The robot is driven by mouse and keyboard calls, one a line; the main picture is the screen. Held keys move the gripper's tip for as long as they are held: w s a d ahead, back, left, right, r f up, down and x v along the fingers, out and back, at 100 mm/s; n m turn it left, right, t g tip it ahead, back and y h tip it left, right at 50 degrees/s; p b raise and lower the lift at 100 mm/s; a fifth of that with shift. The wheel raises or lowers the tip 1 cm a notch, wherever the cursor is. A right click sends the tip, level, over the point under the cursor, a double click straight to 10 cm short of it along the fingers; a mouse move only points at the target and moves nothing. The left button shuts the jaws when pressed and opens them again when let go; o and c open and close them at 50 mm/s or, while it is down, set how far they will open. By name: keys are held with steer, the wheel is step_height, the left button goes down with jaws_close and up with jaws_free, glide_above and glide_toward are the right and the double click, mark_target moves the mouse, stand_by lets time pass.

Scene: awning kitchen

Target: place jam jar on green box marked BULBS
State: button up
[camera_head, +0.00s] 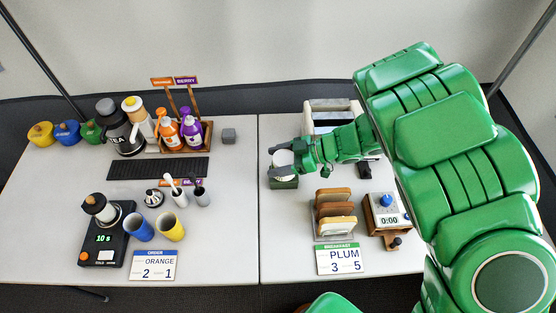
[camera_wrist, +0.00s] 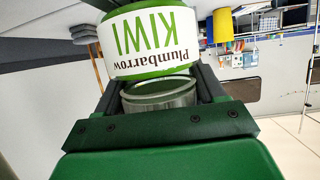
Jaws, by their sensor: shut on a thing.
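My gripper (camera_head: 280,160) is shut on the jam jar (camera_head: 284,158), which shows a pale round top between the fingers. In the wrist view the jar's white and green label (camera_wrist: 150,42) reads "Plumbarrow KIWI" and appears upside down; clear glass (camera_wrist: 160,94) shows between the fingers. I cannot tell whether the jar touches the box.
Bottles, cups and a scale (camera_head: 104,238) fill the left table; the table between is clear.

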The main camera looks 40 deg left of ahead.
steer(key=shift+f, duration=0.25)
steer(key=o, duration=1.3)
steer(key=shift+c, duration=0.2)
steer(key=shift+w+d+r, duration=0.25)
steer(key=shift+w, duration=0.05)
steer(key=v, duration=1.1)
steer(key=shift+r, duration=0.15)
steer(key=shift+d, duration=0.1)
